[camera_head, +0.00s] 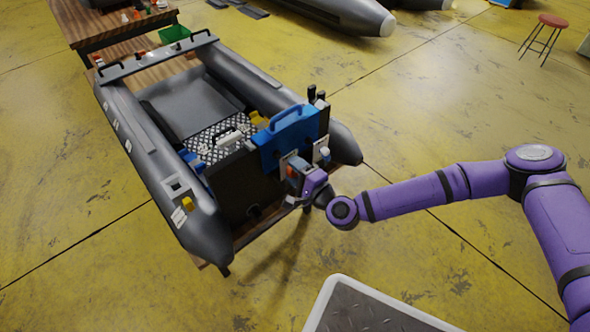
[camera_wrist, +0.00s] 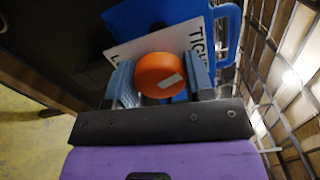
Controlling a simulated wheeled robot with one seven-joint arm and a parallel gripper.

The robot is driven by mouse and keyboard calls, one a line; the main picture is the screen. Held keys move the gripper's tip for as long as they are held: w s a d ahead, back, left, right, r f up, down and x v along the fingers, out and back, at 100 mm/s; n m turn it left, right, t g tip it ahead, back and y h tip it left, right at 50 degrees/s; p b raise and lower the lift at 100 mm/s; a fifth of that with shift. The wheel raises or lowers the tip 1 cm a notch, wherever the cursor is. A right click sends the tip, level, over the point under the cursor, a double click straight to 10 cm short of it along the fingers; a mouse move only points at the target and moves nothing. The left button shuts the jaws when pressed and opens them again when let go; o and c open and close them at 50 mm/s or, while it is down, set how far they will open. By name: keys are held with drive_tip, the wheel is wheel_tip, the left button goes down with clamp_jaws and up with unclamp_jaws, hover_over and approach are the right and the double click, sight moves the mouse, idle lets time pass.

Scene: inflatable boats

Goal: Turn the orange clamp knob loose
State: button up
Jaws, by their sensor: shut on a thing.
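The orange clamp knob (camera_wrist: 158,76) is round, with a small pale mark on its face, and sits between my gripper's two fingers in the wrist view. My gripper (camera_wrist: 160,84) is shut on it, one finger on each side. Behind the knob is a white label plate (camera_wrist: 130,47) with partly hidden lettering and a blue clamp body (camera_wrist: 160,14). In the head view my gripper (camera_head: 298,178) is at the boat's stern, just below the blue clamp body (camera_head: 288,135). The knob is mostly hidden there by my gripper.
The grey inflatable boat (camera_head: 152,150) rests on a wooden support, with its dark transom (camera_head: 238,190) facing me. A wooden table (camera_head: 95,28) and a green bin (camera_head: 174,33) stand behind it. A red stool (camera_head: 552,20) is far right. Yellow floor (camera_head: 440,90) is open to the right.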

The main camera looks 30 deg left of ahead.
drive_tip(key=n, duration=0.3)
drive_tip(key=shift+n, duration=0.3)
drive_tip(key=n, duration=0.3)
drive_tip(key=shift+n, duration=0.3)
drive_tip(key=n, duration=0.4)
drive_tip(key=shift+s+a, duration=0.1)
drive_tip(key=n, duration=0.3)
drive_tip(key=shift+n, duration=0.3)
